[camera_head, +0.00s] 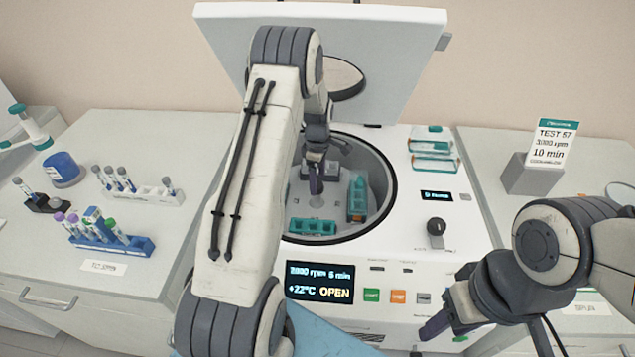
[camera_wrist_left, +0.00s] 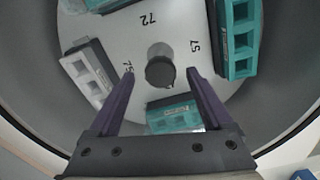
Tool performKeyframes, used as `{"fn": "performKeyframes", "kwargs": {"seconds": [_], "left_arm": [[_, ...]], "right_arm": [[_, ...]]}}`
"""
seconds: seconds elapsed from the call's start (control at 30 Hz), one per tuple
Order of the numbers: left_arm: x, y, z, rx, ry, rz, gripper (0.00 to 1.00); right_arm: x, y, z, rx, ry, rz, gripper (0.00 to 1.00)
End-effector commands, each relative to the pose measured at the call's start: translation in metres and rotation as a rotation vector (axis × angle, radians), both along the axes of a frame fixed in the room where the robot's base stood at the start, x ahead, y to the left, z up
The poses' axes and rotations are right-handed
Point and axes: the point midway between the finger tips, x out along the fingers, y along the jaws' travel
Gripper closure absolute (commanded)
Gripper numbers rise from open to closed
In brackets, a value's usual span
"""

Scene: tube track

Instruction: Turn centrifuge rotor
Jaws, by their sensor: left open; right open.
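The centrifuge (camera_head: 415,205) stands open, its lid (camera_head: 405,50) raised at the back. Its display reads OPEN. The rotor (camera_wrist_left: 125,55) is a light disc with printed numbers and a dark central hub (camera_wrist_left: 160,72). Teal buckets (camera_wrist_left: 238,40) and one white-grey bucket (camera_wrist_left: 88,75) sit around it. My left gripper (camera_head: 316,180) reaches down into the bowl. In the left wrist view its purple fingers (camera_wrist_left: 160,80) are open, one on each side of the hub, apart from it in the picture; the height gap is unclear. My right gripper (camera_head: 445,325) is open and empty at the front right, before the control panel.
A card (camera_head: 553,143) reading TEST 57 stands on the right bench.

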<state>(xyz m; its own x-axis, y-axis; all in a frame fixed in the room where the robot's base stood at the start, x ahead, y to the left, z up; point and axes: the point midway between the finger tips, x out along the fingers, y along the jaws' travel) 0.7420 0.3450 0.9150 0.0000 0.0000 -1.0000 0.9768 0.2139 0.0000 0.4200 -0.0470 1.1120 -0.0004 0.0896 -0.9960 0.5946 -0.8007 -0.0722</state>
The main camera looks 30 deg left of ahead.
Motion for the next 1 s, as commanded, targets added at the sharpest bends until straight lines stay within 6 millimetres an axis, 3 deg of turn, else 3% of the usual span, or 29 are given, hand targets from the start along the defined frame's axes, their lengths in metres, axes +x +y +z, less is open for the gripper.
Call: {"fn": "performKeyframes", "kwargs": {"seconds": [0.2,0.43,0.6,1.0], "left_arm": [[0.001,0.000,0.044,0.002,-0.006,0.000,0.17],[0.001,0.000,0.079,0.002,-0.004,0.000,0.17],[0.000,0.000,0.088,0.000,-0.001,0.000,0.17],[0.000,0.000,0.089,0.000,-0.001,0.000,0.17]], "right_arm": [[0.000,0.000,-0.012,0.000,0.000,0.000,0.50],[0.000,0.000,-0.017,0.000,0.000,0.000,0.50],[0.000,0.000,-0.018,0.000,0.000,0.000,0.50],[0.000,0.000,-0.018,0.000,0.000,0.000,0.50]]}}
